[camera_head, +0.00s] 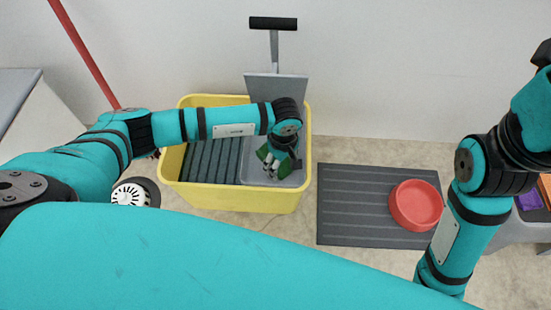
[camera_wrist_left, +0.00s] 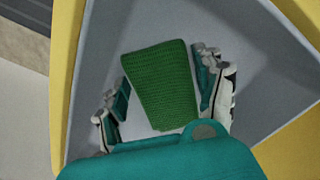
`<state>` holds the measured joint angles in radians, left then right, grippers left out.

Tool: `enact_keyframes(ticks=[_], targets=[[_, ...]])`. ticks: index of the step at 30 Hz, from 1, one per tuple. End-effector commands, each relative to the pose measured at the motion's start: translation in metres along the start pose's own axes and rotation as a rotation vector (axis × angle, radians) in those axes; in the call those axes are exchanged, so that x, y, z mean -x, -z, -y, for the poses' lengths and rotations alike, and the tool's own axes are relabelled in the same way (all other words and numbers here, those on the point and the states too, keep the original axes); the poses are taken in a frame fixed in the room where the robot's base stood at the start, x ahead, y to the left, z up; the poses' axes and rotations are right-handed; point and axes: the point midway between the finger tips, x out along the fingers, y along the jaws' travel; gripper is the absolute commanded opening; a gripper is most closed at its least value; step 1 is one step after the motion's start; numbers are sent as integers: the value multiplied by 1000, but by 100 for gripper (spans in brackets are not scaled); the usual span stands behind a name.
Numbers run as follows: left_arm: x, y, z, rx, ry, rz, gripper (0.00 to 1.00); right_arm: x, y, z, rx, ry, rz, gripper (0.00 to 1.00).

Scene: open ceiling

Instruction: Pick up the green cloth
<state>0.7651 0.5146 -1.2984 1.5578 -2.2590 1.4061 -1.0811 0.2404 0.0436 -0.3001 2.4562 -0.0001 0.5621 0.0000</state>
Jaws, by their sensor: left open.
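The green cloth (camera_wrist_left: 162,88) lies in a grey compartment, between the two fingers of my left gripper (camera_wrist_left: 164,76) in the left wrist view. The fingers stand apart on either side of the cloth. My left gripper (camera_head: 272,165) hangs down over the right part of the yellow bucket (camera_head: 230,198) in the head view. There the arm and fingers largely cover the cloth, and I cannot clearly tell it from the green finger parts. My right arm is at the right, but its gripper is not in view.
The bucket has a dark ribbed part (camera_head: 210,160) at left and a grey upright plate with a black-topped handle (camera_head: 273,24) behind. A dark ribbed mat (camera_head: 350,205) carries a red bowl (camera_head: 416,205) at right. A red pole (camera_head: 85,52) leans at left.

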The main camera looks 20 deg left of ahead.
Motion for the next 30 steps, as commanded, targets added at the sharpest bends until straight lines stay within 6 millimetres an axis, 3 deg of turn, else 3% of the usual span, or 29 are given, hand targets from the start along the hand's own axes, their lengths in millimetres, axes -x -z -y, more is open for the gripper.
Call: enact_keyframes(ticks=[2,11,22,30], targets=[[0,0,0,0,0,1,69,0,0,0,0,0,1,84],[0,0,0,0,0,1,30,0,0,0,0,-1,1,84],[10,0,0,0,-1,1,29,-5,0,-1,-1,-1,-3,84],[60,1,0,0,-2,-1,29,10,-10,-5,-12,-33,91,84]])
